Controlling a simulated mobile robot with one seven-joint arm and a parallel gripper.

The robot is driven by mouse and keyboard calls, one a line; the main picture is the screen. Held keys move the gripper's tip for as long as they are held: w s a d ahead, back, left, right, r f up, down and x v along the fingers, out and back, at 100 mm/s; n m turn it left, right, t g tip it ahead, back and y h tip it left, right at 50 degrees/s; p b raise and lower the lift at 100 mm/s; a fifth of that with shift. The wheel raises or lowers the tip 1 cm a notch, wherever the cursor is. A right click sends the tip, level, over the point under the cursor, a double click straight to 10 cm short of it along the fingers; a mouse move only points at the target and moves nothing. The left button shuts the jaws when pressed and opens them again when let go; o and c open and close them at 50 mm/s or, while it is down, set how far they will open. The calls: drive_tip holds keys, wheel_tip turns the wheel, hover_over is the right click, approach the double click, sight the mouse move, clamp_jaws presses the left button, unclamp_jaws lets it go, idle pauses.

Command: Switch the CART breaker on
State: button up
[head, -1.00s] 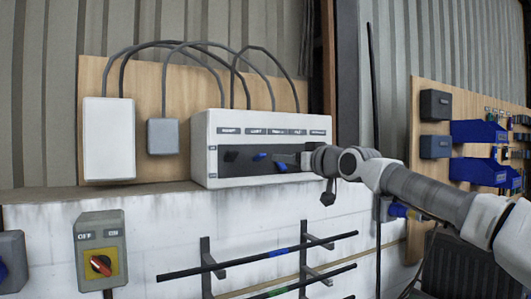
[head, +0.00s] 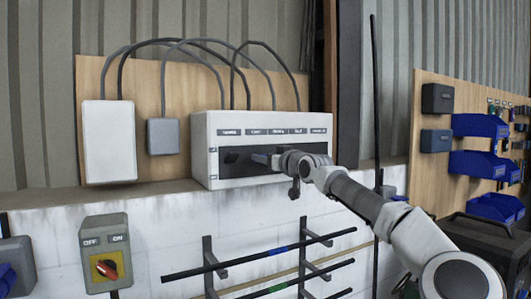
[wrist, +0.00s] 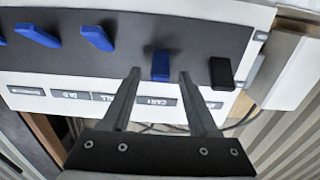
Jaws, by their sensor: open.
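The white breaker box (head: 202,135) with a dark front panel stands on the ledge. In the wrist view the panel is seen upside down, with a CART label (wrist: 151,101). The blue CART lever (wrist: 160,66) sits beside that label. My gripper (wrist: 160,76) is open, with one fingertip on each side of this lever; contact cannot be told. In the head view my gripper (head: 272,160) is at the panel and hides most of its right part. A bit of the blue lever (head: 260,157) shows at its tip.
A black lever (wrist: 222,73) is close beside the right finger, and more blue levers (wrist: 97,38) lie to the left. Cables arch above the box. A switch box with a red knob (head: 106,267) and rods on a rack (head: 207,262) are below.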

drive_tip(key=shift+w+a, duration=0.15)
drive_tip(key=shift+w, duration=0.05)
clamp_jaws()
idle(0.3)
drive_tip(key=shift+w+r+g+h, duration=0.1)
drive_tip(key=shift+r+g+h, duration=0.35)
drive_tip(key=shift+g, duration=0.15)
unclamp_jaws()
